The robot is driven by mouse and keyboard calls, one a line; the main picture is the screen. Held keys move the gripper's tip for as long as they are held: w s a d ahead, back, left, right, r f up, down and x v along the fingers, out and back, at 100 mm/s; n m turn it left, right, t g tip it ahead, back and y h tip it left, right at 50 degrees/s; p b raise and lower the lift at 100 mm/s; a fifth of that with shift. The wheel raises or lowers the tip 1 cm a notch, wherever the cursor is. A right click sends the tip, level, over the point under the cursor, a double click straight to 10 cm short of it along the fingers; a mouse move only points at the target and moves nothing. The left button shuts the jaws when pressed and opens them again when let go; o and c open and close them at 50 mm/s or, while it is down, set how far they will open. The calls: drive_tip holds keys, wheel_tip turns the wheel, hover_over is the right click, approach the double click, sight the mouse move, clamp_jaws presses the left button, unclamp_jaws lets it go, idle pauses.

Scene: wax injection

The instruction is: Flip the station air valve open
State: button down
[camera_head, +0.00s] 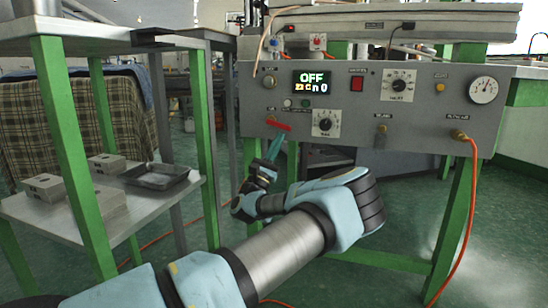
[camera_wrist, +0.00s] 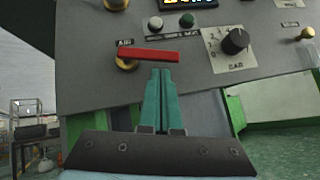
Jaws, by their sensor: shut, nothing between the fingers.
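The station air valve has a red lever handle (camera_head: 278,124) at the lower left of the grey control panel. In the wrist view the red handle (camera_wrist: 148,55) lies nearly level, running right from a brass fitting (camera_wrist: 126,62) under an "AIR" label. My gripper (camera_head: 270,150) is just below the handle, its teal fingers pointing up at it. In the wrist view my gripper (camera_wrist: 162,72) has its fingers together and empty, the tips at the lower edge of the handle's right half. Whether they touch it I cannot tell.
The panel (camera_head: 430,115) carries a display (camera_head: 311,83) reading "OFF", a red switch (camera_head: 357,84), dials and a gauge (camera_head: 484,90). An orange hose (camera_head: 468,200) hangs at right. Left, a green-legged shelf (camera_head: 130,208) holds grey blocks and a dark tray (camera_head: 158,177). Space below the panel looks mostly open.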

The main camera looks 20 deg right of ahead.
drive_tip(key=shift+s+r, duration=0.1)
drive_tip(key=shift+r, duration=0.25)
drive_tip(key=n+t+y, duration=0.1)
drive_tip(key=n+t, duration=0.1)
drive_tip(key=r+n+t+y, duration=0.1)
drive_tip(key=n+t+y, duration=0.1)
drive_tip(key=n, duration=0.1)
drive_tip(key=d+n+t+y, duration=0.1)
drive_tip(key=n+t+y, duration=0.1)
drive_tip(key=n, duration=0.1)
drive_tip(key=shift+s+r, duration=0.15)
drive_tip(key=shift+s, duration=0.2)
